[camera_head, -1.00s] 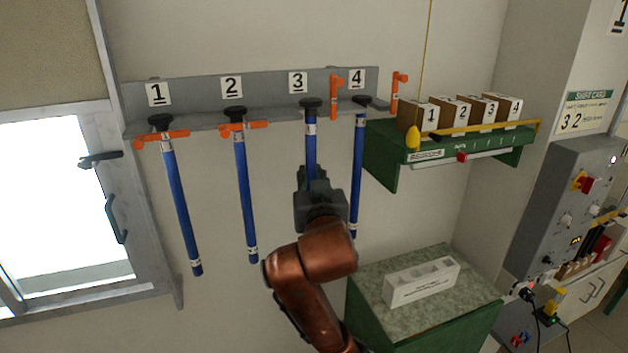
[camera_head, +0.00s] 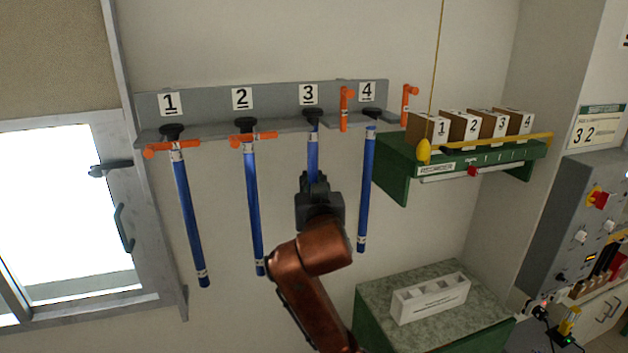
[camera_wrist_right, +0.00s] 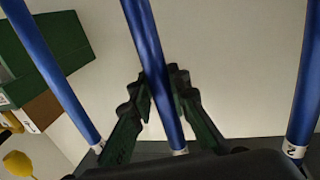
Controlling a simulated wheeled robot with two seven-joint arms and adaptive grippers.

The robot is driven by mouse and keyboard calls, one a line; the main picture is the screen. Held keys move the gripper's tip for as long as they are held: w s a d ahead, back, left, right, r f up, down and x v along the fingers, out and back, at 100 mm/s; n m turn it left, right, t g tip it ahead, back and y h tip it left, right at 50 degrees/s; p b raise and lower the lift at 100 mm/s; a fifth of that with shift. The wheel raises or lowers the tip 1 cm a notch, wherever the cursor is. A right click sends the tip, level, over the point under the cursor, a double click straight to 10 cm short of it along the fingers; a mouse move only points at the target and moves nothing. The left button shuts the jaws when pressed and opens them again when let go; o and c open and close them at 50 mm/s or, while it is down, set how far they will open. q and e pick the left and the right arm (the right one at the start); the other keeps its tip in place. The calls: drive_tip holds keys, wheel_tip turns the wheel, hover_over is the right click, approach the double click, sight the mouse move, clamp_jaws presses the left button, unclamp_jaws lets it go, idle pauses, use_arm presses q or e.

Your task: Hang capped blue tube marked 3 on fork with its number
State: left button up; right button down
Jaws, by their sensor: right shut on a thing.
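My right gripper (camera_head: 314,180) is shut on a blue tube (camera_head: 313,150) with a black cap (camera_head: 313,114). The tube is upright, with its cap at the grey rail's ledge below the number 3 plate (camera_head: 311,94). I cannot tell whether the cap rests on the fork. The tube's lower part is hidden behind the gripper. In the right wrist view the fingers (camera_wrist_right: 160,100) close around the tube (camera_wrist_right: 150,60). The orange latch (camera_head: 346,108) right of the 3 plate stands upright. My left gripper is not in view.
Capped blue tubes hang below plate 1 (camera_head: 187,210), plate 2 (camera_head: 252,200) and plate 4 (camera_head: 367,190), close on both sides. Latches at 1 and 2 lie across; the one beside 4 (camera_head: 409,104) is upright. A green shelf (camera_head: 395,170) with numbered boxes stands right.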

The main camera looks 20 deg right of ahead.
drive_tip(key=shift+f, duration=0.15)
drive_tip(key=c, duration=1.7)
unclamp_jaws()
drive_tip(key=shift+c, duration=0.2)
